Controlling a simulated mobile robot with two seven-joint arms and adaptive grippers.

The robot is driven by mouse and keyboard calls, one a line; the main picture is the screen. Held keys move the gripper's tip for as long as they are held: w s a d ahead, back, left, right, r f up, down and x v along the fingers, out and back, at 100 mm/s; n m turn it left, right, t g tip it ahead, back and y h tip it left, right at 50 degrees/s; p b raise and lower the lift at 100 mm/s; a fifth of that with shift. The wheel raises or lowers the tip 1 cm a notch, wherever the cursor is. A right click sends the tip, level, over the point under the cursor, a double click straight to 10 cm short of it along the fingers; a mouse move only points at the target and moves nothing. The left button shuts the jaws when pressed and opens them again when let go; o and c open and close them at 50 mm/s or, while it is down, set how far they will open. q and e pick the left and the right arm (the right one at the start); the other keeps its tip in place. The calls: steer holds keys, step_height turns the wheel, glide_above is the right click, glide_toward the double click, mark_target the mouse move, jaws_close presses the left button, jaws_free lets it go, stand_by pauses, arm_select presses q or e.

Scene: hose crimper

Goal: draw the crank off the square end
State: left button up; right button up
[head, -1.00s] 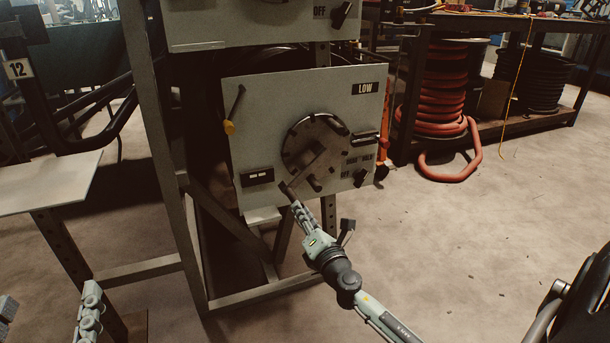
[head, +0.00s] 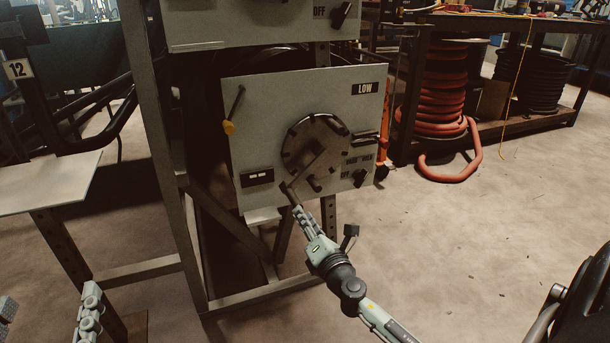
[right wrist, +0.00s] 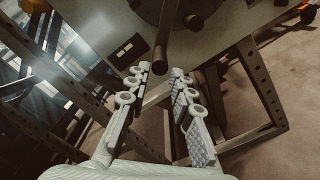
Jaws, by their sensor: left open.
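The crank (head: 306,172) is a flat dark arm on the round dark disc (head: 338,132) of the grey panel marked LOW. Its round grip (head: 289,193) sticks out at the arm's lower left end. In the right wrist view the crank's grip (right wrist: 160,52) reaches down between the fingertips. My right gripper (right wrist: 160,72) is open, with a small gap on each side of the grip. In the head view my right gripper (head: 297,208) is just below the grip. I cannot make out the square end. My left gripper (head: 48,298) is open and empty, partly cut off at lower left.
The panel carries a yellow-tipped lever (head: 229,127) and a black knob (head: 360,177). A metal frame (head: 165,150) stands left of and under it. A pale tabletop (head: 50,182) is at left. A red hose coil (head: 438,100) lies back right.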

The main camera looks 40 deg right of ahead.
steer(key=shift+f, duration=0.1)
steer(key=v, duration=1.2)
